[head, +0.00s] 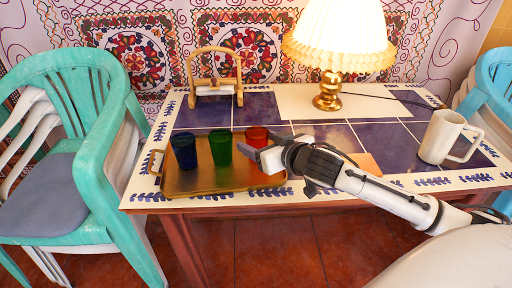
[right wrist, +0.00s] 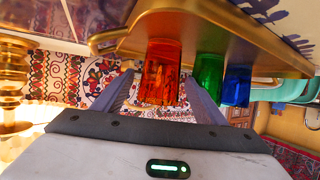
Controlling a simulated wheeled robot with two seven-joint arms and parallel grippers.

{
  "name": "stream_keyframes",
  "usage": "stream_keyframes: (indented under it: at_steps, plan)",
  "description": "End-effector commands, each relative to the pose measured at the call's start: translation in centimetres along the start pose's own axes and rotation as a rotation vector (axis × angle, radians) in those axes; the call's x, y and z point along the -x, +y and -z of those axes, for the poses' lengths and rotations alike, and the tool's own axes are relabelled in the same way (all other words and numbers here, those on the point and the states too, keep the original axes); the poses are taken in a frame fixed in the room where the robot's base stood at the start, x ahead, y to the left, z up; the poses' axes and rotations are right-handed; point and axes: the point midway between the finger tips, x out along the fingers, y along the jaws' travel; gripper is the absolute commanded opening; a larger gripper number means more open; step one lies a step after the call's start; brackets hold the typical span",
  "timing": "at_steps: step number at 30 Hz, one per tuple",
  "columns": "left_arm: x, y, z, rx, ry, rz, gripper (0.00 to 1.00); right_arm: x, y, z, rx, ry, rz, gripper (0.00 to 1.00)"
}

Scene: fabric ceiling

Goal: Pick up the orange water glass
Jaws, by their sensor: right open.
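The orange water glass (head: 257,136) stands upright at the right end of a gold tray (head: 210,180), its lower part hidden behind my right gripper (head: 256,156). In the right wrist view the orange glass (right wrist: 160,72) shows between the two open fingers, which reach toward it from either side. I cannot tell whether they touch it. A green glass (head: 220,148) and a blue glass (head: 184,150) stand in a row to its left on the tray. My left gripper is not in view.
The tiled table (head: 310,196) also holds a lit lamp (head: 330,90) behind, a white mug (head: 442,138) at the right, and a wooden stand (head: 214,76) at the back. A green chair (head: 100,160) is at the left. Tiles between tray and lamp are clear.

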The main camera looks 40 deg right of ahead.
Motion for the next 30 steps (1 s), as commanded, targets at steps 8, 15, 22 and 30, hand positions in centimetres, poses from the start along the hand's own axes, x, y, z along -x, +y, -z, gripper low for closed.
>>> stream_keyframes:
  at_steps: [8,15,22,30]
  plan:
    - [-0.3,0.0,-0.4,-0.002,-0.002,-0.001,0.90,-2.9,0.0,-0.5,0.001,0.001,-0.001,0.66]
    - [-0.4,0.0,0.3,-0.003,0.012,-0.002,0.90,-5.5,0.0,-0.6,0.001,0.000,0.000,0.66]
    - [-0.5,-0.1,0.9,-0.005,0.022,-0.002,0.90,-5.6,0.0,-0.6,0.002,0.000,0.001,0.66]
    - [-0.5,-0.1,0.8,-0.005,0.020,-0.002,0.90,-5.6,0.0,-0.6,0.002,0.000,0.001,0.22]
